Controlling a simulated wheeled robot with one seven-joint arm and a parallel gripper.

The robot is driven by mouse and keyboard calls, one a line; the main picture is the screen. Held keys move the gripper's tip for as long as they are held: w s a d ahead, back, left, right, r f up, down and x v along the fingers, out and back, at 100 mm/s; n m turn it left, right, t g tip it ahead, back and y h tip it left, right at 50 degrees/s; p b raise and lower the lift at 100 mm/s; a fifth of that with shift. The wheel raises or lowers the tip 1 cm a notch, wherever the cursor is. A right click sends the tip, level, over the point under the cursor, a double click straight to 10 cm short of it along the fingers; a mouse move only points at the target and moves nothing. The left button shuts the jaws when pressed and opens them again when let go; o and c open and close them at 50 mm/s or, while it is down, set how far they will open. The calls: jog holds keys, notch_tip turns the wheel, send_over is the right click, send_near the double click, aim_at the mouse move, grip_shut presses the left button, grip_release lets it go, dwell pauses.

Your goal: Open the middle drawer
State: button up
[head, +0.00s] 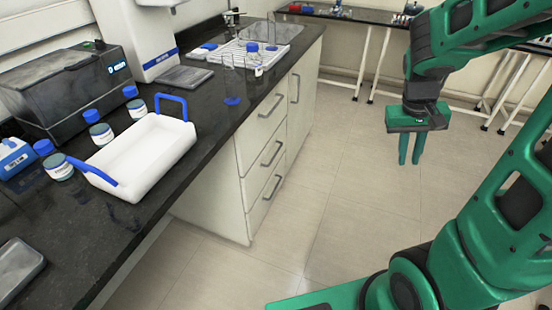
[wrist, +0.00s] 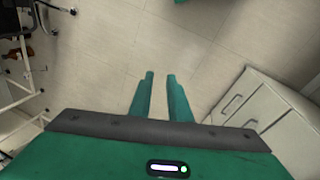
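The drawer unit under the counter has three stacked drawers, all closed flush. The middle drawer (head: 257,165) is white with a grey bar handle (head: 271,153). The top drawer (head: 255,125) and the bottom drawer (head: 262,200) sit above and below it. My gripper (head: 409,163) hangs to the right of the drawers over open floor, fingers pointing down, apart from the handles. In the wrist view my gripper's two green fingers (wrist: 159,77) show a narrow gap with nothing between them. That view also shows part of the white cabinet (wrist: 265,115) at the right.
A black countertop (head: 150,205) holds a white tray with blue handles (head: 140,155), several jars and a dark machine (head: 70,85). A cupboard door (head: 300,95) stands right of the drawers. The tiled floor (head: 330,200) between cabinet and gripper is clear. A bench (head: 370,20) runs behind.

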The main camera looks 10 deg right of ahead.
jog(key=w+d+f+n+t+h, duration=0.15)
jog(key=w+f, duration=0.25)
jog(key=w, duration=0.5)
jog(key=w+f+n+h, duration=0.3)
jog(key=w+f, duration=0.2)
jog(key=w, duration=0.3)
jog(key=w+a+f+n+t+h, duration=0.2)
jog(key=w+a+f+n+t, duration=0.15)
jog(key=w+f, duration=0.35)
jog(key=w+a+f+n+t+h, duration=0.15)
jog(key=w+a+f+n, duration=0.3)
jog(key=w, duration=0.45)
jog(key=n+t+y, duration=0.7)
jog(key=n+t, duration=0.2)
jog(key=n, duration=0.4)
send_near(274, 157)
jog(key=shift+g, duration=0.25)
jog(key=x, duration=1.1)
jog(key=shift+w+f, duration=0.1)
